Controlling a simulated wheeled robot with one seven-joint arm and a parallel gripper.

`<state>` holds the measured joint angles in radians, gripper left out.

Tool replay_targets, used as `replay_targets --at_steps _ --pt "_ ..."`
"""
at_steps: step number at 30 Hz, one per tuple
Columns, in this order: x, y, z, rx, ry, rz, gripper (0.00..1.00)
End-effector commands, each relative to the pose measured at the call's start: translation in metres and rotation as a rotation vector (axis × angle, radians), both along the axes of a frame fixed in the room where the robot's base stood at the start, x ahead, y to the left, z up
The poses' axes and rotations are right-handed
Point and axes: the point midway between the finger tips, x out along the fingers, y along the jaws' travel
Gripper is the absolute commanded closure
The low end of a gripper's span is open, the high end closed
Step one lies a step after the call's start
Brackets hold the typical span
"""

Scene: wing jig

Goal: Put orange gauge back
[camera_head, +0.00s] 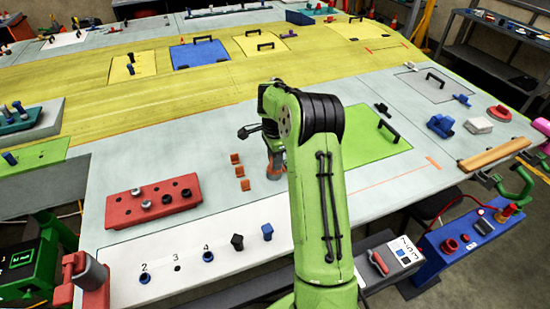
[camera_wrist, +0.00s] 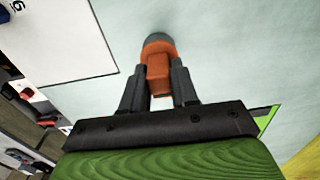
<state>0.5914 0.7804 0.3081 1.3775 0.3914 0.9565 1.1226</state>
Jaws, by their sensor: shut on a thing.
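My gripper (camera_wrist: 159,70) is shut on the orange gauge (camera_wrist: 158,62), an orange body with a round dark grey end, in the wrist view. The gauge's grey end points away from my gripper toward the pale wing surface; I cannot tell whether it touches. In the head view my gripper (camera_head: 272,150) hangs over the pale grey panel, partly hidden behind my arm. A bit of the orange gauge (camera_head: 274,172) shows below it, just right of three small orange blocks (camera_head: 239,171).
A red block with holes (camera_head: 152,199) and a white board (camera_head: 130,264) with numbers and several pegs lie front left. A green panel (camera_head: 372,150) with a black handle is to the right. A blue box (camera_head: 450,245) with red parts stands off the right edge.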

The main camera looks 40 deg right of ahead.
Motion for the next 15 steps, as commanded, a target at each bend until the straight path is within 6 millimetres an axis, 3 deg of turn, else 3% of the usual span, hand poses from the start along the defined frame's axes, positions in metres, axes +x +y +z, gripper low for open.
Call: replay_targets --at_steps 1,6,15 --pt "-0.0001 0.0 -0.0024 0.0 0.0 0.0 0.68" --pt "-0.0001 0.0 -0.0016 0.0 0.0 0.0 0.46" --pt "-0.0001 -0.0001 0.003 0.0 0.0 0.0 0.46"
